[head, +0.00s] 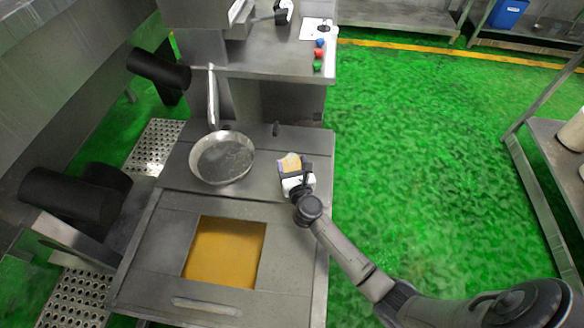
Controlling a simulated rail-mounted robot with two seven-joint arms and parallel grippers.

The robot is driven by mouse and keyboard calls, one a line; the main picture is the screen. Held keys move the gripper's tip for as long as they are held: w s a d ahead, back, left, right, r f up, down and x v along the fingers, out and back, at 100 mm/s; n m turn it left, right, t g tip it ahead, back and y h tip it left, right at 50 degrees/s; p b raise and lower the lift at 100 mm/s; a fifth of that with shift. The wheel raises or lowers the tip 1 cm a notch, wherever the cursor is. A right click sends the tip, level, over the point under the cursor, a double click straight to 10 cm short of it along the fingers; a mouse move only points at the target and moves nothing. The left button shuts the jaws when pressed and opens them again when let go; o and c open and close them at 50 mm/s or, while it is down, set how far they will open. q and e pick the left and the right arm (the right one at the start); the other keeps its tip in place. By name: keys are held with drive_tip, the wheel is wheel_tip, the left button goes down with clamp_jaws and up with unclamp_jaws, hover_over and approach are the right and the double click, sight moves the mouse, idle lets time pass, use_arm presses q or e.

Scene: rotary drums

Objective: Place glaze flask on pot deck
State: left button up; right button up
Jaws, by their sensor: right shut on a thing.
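My right gripper (295,175) reaches in from the lower right and is over the right side of the grey deck (262,150). It is shut on a small tan and purple thing (289,163), which I take for the glaze flask; the gripper hides part of it. I cannot tell whether the flask touches the deck or is held just above it. A round metal pan (223,157) with a long handle sits on the deck to the left of the flask. My left gripper is not in view.
In front of the deck is a panel with a yellow-orange square opening (226,252). Behind stands a counter (275,63) with red, green and blue knobs. Black cylinders (78,195) are at the left. The green floor on the right is open, with a shelf (550,160) beyond.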

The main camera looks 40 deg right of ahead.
drive_tip(key=shift+f, duration=0.1)
drive_tip(key=o, duration=0.5)
drive_tip(key=shift+f, duration=0.1)
drive_tip(key=o, duration=0.5)
drive_tip(key=shift+c, duration=0.2)
